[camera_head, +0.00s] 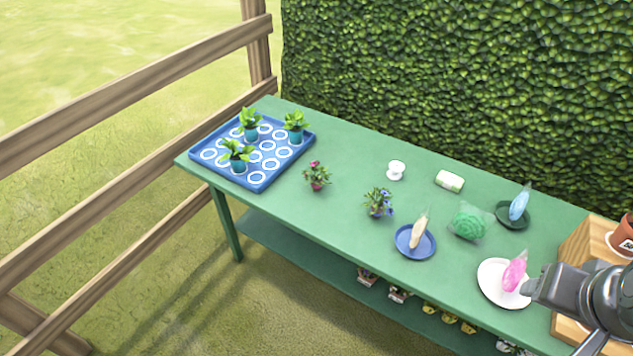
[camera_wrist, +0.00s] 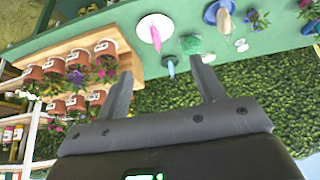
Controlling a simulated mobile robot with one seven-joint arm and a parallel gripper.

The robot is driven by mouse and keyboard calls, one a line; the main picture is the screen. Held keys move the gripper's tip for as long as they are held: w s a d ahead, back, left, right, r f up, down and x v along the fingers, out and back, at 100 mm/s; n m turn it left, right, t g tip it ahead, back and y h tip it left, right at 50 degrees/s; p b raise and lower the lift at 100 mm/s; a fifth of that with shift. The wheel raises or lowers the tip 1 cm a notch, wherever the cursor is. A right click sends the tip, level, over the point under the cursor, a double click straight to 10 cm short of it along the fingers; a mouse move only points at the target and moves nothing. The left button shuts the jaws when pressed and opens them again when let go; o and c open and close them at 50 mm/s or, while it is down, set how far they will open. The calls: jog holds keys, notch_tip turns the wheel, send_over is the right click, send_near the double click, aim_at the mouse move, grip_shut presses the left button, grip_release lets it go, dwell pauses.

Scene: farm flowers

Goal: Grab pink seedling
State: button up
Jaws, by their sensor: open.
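A small seedling with pink-red flowers (camera_head: 317,176) stands upright on the green table, right of the blue tray, in the head view. In the wrist view, a pink flowered plant (camera_wrist: 306,4) at the top right edge looks like the same one, partly cut off. A seedling with blue-purple flowers (camera_head: 379,202) stands to its right; it also shows in the wrist view (camera_wrist: 256,19). My gripper (camera_head: 530,287) is at the lower right, near the white plate and far from the pink seedling. In the wrist view its fingers (camera_wrist: 162,75) are apart with nothing held between them.
A blue tray (camera_head: 257,187) with several green plants is at the table's left end. A blue plate (camera_head: 401,242), green bag (camera_head: 469,222) and white plate (camera_head: 487,271) with a pink bag lie nearer my gripper. A wooden rack (camera_wrist: 82,45) holds pots.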

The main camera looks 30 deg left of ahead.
jog(key=w+a+r, duration=0.3)
jog(key=w+a, duration=0.1)
jog(key=w, duration=0.5)
jog(key=w+a+f+y, duration=0.1)
jog(key=w+a, duration=1)
jog(key=w, duration=0.1)
jog(key=n+g, duration=0.1)
jog(key=n, duration=0.2)
send_over(317, 179)
jog(key=s, duration=0.3)
notch_tip(317, 179, down, 26)
jog(key=x, duration=0.4)
jog(key=shift+w+d+f, duration=0.1)
jog(key=shift+w+f, duration=0.05)
jog(key=shift+f, duration=0.2)
jog(key=shift+x, duration=3)
jog(key=shift+c, duration=0.4)
jog(key=c, duration=1)
